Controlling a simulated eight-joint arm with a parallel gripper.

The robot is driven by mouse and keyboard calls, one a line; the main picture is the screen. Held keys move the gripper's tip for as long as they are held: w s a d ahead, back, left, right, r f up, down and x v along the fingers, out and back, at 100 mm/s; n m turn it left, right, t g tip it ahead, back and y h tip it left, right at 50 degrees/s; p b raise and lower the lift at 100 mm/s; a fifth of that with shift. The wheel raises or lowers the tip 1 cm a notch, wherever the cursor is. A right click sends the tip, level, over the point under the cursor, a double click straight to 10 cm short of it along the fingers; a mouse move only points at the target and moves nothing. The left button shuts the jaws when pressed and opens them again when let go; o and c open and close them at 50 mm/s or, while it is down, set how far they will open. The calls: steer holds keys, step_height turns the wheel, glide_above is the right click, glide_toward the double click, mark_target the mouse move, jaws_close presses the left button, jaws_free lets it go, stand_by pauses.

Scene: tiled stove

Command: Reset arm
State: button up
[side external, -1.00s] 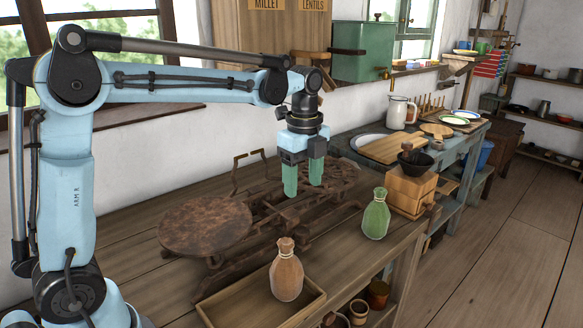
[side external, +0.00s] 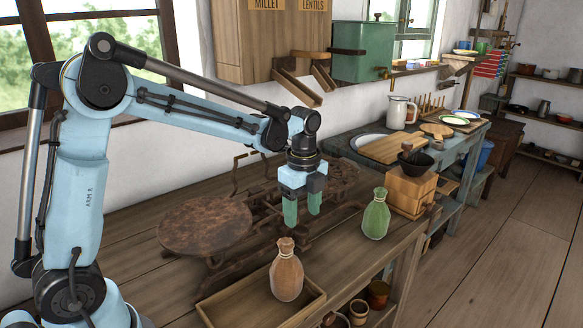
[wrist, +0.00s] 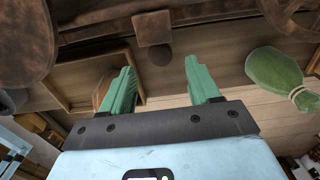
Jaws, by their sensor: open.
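My gripper (side external: 302,211) hangs over the middle of the wooden bench in the side view, its green fingers pointing down, apart and empty. In the wrist view the two fingers (wrist: 163,85) also stand apart with nothing between them. My gripper is in front of the rusty balance scale (side external: 205,226); whether it touches the scale cannot be told. A brown tied sack (side external: 287,275) stands upright in the shallow wooden tray (side external: 222,309). A green tied sack (side external: 376,217) stands upright on the bench to the right of my gripper.
A wooden box mill (side external: 411,191) stands at the bench's right end. Wooden chutes (side external: 297,87) jut from the wall bin above the bench. Pots (side external: 358,311) sit on a shelf below the front edge.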

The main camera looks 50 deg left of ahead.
mark_target(302, 230)
step_height(302, 230, down, 5)
steer(key=shift+r, duration=0.2)
steer(key=shift+m, duration=0.4)
